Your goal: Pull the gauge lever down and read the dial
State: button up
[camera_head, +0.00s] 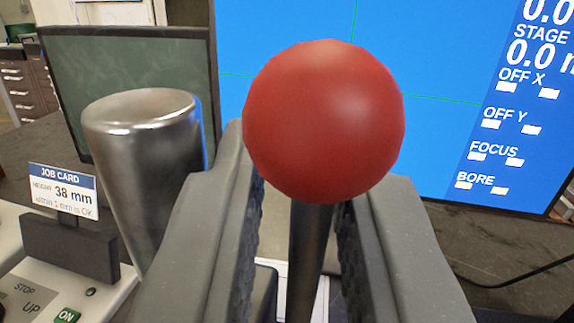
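A lever with a large red ball knob (323,120) and a dark metal rod (308,250) stands straight ahead of me. My gripper (305,215) has one grey finger on each side of the rod, just below the ball. The fingers are apart, and a gap shows between the left finger and the rod. The right finger is very close to the rod; I cannot tell whether it touches. The ball hides part of the fingertips. No gauge dial can be made out in this view.
A polished metal cylinder (145,170) stands close on the left. A job card (63,190) reading 38 mm sits in a dark holder, above a panel with a green ON button (67,315). A blue screen (440,120) with readouts is behind, a dark green board (130,75) behind left.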

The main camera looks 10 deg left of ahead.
jog(key=shift+w+r+p, duration=0.15)
jog(key=shift+p, duration=0.2)
jog(key=shift+w+p, duration=0.1)
jog(key=shift+p, duration=0.25)
jog(key=g+p, duration=0.1)
jog(key=p, duration=0.1)
jog(key=shift+w+r+p, duration=0.1)
jog(key=shift+w+p, duration=0.2)
jog(key=shift+w, duration=0.1)
jog(key=shift+s+d+f+b, duration=0.1)
jog(key=shift+s+f+b, duration=0.1)
jog(key=shift+s, duration=0.15)
jog(key=shift+s+d+f+b, duration=0.1)
jog(key=shift+s+b, duration=0.1)
jog(key=shift+s, duration=0.15)
jog(key=b+v, duration=0.3)
jog(key=v, duration=0.9)
jog(key=s+r+m+g+h+b, duration=0.2)
jog(key=s+r+h+b, duration=0.2)
jog(key=s+r+b, duration=1.1)
jog(key=shift+s+d+r+m+b, duration=0.3)
jog(key=shift+s+b, duration=0.45)
jog(key=shift+b, duration=0.3)
